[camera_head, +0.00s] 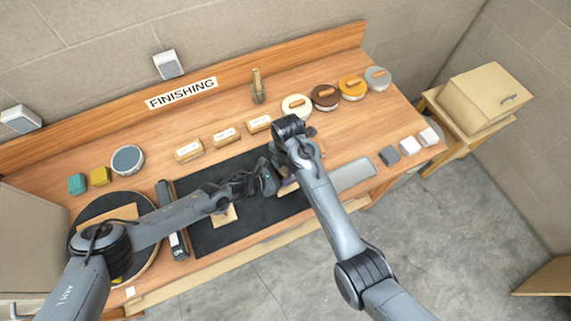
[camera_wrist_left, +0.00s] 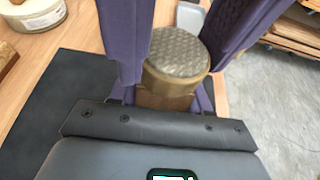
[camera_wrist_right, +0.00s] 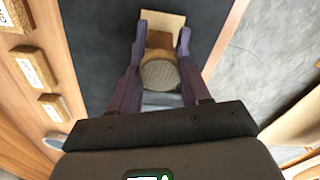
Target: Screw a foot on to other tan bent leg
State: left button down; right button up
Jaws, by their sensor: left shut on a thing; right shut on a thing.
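A round foot (camera_wrist_left: 178,52) with a textured grey-tan top stands upright in the left wrist view. It also shows from above in the right wrist view (camera_wrist_right: 160,74). My right gripper (camera_head: 291,174) reaches down with its purple fingers shut on the foot's sides. A tan bent leg (camera_head: 288,188) is beneath the foot, and its pale flat part shows in the right wrist view (camera_wrist_right: 163,19). My left gripper (camera_head: 272,181) comes in from the left, shut on the leg; its fingertips are mostly hidden. I cannot tell how far the foot is threaded. Another tan piece (camera_head: 226,216) lies on the mat.
The black mat (camera_head: 205,236) covers the middle of the bench. Labelled wooden blocks (camera_head: 225,135) and several round pots (camera_head: 325,97) line the back. A grey tray (camera_head: 354,175) lies right of the mat, and a turntable (camera_head: 87,211) stands left.

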jog(key=m, duration=0.9)
jog(key=shift+m, duration=0.4)
jog(key=o, duration=1.2)
jog(key=shift+r, duration=2.2)
